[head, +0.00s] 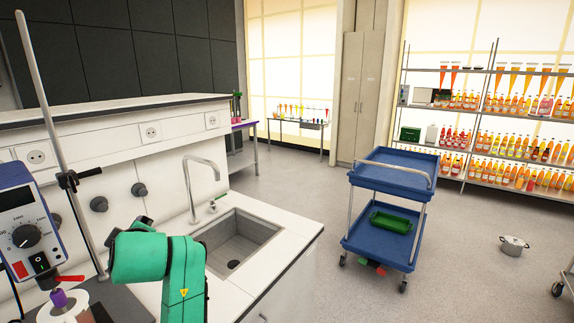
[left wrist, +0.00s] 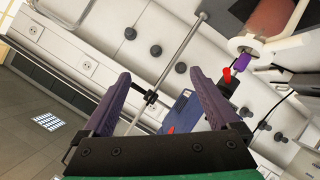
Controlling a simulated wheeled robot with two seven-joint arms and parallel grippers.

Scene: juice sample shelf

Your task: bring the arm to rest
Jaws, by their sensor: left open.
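My left arm shows in the head view as a green link at the lower left, in front of the bench and beside the sink (head: 240,238). Behind the fingers are the bench wall with sockets and a metal stand rod (left wrist: 185,65). A blue device (left wrist: 180,110) lies beyond the gap between the fingers. My right gripper is in neither view.
A blue device with a dial (head: 28,235) stands at the left beside a stand rod (head: 55,120). A tap (head: 190,185) rises behind the sink. A blue cart (head: 385,235) stands on the floor, with bottle shelves (head: 480,110) behind. A pot (head: 513,246) sits on open floor.

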